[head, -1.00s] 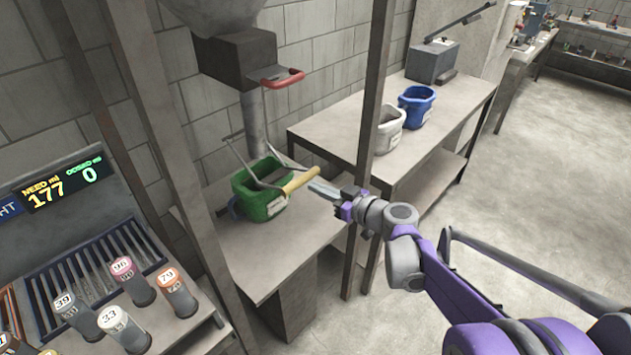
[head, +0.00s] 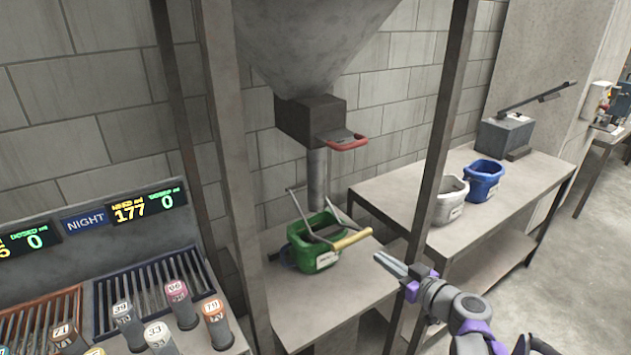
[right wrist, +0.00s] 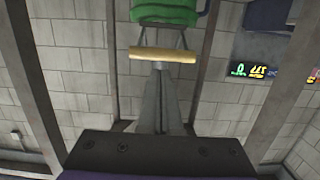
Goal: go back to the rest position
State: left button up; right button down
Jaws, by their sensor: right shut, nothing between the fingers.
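My right gripper (head: 392,265) is shut and empty, in the head view just right of the wooden handle (head: 352,240) of a green bucket (head: 312,252). The bucket sits on a grey table under the hopper spout. In the right wrist view the shut fingers (right wrist: 160,70) point at the handle (right wrist: 162,55), with the green bucket (right wrist: 165,12) beyond it. I cannot tell from that view how wide the gap between fingertips and handle is. My left gripper is not in view.
A grey post (head: 440,150) stands close behind my right gripper. A white bucket (head: 450,200) and a blue bucket (head: 483,180) stand on the right-hand table (head: 520,180). The hopper's red handle (head: 345,144) juts out above. Several numbered canisters (head: 158,335) stand at lower left.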

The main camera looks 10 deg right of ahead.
jog(key=s+a+f+g+p, duration=0.1)
jog(key=s+a+f+g, duration=0.15)
jog(key=s+a, duration=0.4)
jog(key=s+a+f+g+p, duration=0.1)
jog(key=s+a+f+g, duration=0.1)
jog(key=s+a+g, duration=0.4)
jog(key=s+f+m+h+p, duration=0.1)
jog(key=s+f+m+h, duration=0.1)
jog(key=s, duration=0.4)
jog(key=s+d+f+m+g+h+p, duration=0.1)
jog(key=s+f+h, duration=0.1)
jog(key=s, duration=0.5)
jog(key=shift+d+f+m+h, duration=0.15)
jog(key=shift+f+m+h, duration=0.2)
jog(key=shift+h, duration=0.45)
